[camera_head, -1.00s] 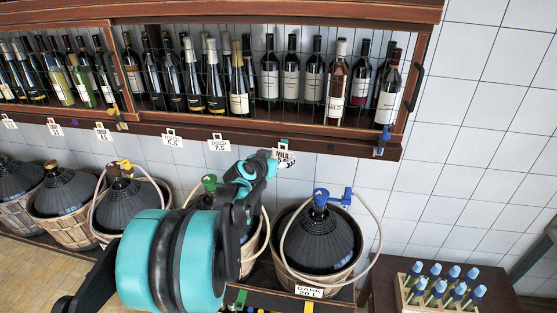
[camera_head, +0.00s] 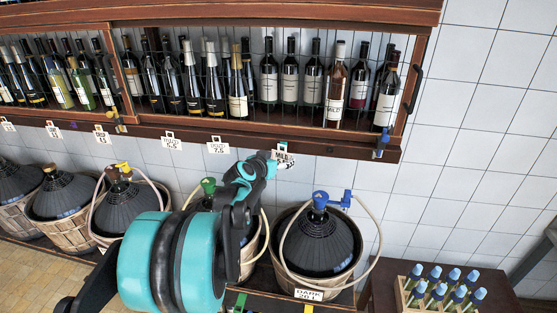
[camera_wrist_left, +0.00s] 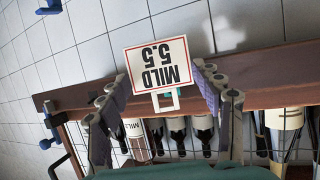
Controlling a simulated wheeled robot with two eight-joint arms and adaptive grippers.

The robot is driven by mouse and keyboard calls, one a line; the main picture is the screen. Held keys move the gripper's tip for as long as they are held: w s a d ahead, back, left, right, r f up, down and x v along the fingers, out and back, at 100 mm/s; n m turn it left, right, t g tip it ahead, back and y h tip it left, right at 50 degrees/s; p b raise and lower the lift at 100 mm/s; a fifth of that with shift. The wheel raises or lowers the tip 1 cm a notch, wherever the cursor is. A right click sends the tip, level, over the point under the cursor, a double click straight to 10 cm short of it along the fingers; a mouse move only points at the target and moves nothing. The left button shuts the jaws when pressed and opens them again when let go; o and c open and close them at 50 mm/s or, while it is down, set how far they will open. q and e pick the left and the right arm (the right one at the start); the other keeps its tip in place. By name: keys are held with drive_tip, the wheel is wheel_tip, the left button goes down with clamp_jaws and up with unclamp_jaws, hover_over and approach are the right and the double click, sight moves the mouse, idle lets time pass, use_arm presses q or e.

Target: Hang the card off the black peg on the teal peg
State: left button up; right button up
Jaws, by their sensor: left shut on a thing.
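The white card (camera_head: 284,157) with a red edge, reading MILD 5.5, is between the fingers of my left gripper (camera_head: 275,162), in front of the shelf's lower rail. In the left wrist view the card (camera_wrist_left: 158,64) appears upside down, and my left gripper (camera_wrist_left: 163,88) is shut on it. A small teal bit, likely the teal peg (camera_wrist_left: 168,94), shows through the card's handle loop. I cannot tell whether the loop is around it or only in front of it. I cannot make out the black peg. My right gripper is not in view.
Other price cards (camera_head: 218,146) hang along the wooden rail (camera_head: 335,146) to the left. Bottles (camera_head: 312,80) stand behind wire above. A blue tap-like fitting (camera_head: 381,146) is at the rail's right end. Basketed demijohns (camera_head: 318,243) stand below, and a bottle crate (camera_head: 440,290) at right.

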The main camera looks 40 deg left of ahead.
use_arm(q)
drive_tip(key=shift+w+a, duration=0.1)
drive_tip(key=shift+w, duration=0.05)
idle(0.5)
drive_tip(key=shift+w+a, duration=0.35)
drive_tip(key=shift+w, duration=0.3)
drive_tip(key=shift+w+f+b, duration=0.1)
drive_tip(key=shift+f+b, duration=0.05)
drive_tip(key=shift+b, duration=0.15)
idle(0.3)
drive_tip(key=shift+w+a+f, duration=0.1)
drive_tip(key=shift+w+a, duration=0.05)
drive_tip(key=shift+w, duration=0.05)
drive_tip(key=shift+w+a+b, duration=0.15)
drive_tip(key=shift+b, duration=0.45)
idle(0.9)
